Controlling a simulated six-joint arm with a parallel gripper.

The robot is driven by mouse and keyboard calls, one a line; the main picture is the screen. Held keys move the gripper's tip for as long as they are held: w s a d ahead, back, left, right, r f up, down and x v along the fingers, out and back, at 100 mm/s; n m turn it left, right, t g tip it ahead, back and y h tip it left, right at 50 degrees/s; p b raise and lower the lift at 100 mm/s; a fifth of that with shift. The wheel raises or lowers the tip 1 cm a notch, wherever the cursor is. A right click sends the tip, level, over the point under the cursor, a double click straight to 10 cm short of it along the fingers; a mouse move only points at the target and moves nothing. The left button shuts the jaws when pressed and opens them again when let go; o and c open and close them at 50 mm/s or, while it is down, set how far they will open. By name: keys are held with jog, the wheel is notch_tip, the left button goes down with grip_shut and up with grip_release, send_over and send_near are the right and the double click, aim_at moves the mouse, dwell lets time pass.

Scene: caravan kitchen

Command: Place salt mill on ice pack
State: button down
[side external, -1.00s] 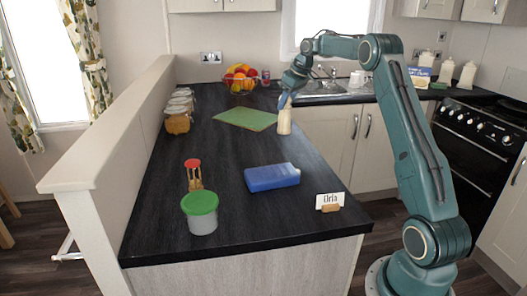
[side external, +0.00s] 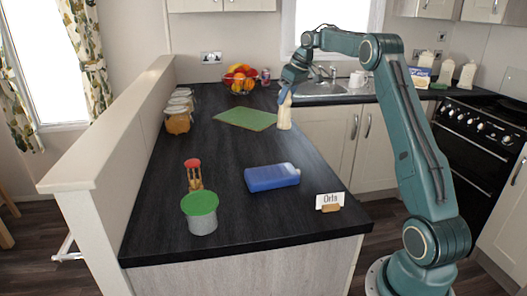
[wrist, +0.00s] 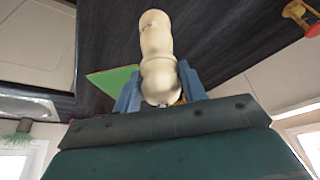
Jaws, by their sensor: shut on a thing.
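The salt mill (side external: 284,118) is a cream, rounded upright body near the counter's right edge, beside the green board. My gripper (side external: 285,98) is shut on its upper part from above. In the wrist view the salt mill (wrist: 156,38) stands out between the two blue fingers of my gripper (wrist: 158,88). The ice pack (side external: 271,178) is a flat blue slab with a pale end, lying on the near part of the counter with its top bare. The held mill is well behind the ice pack in the side view.
A green board (side external: 246,118) lies left of the mill. A red-topped wooden item (side external: 194,174) and a green-lidded tub (side external: 200,213) stand left of the ice pack. A name card (side external: 329,202) stands to its right. The dark counter between mill and ice pack is clear.

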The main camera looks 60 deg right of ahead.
jog(key=s+a+r, duration=0.4)
jog(key=a+r, duration=0.3)
jog(key=a, duration=0.2)
jog(key=s+a+r, duration=0.3)
jog(key=a+r, duration=0.4)
jog(key=a, duration=0.2)
notch_tip(320, 180, down, 16)
jog(key=shift+a+f, duration=0.1)
jog(key=shift+f, duration=2.3)
jog(key=c, duration=0.8)
grip_release()
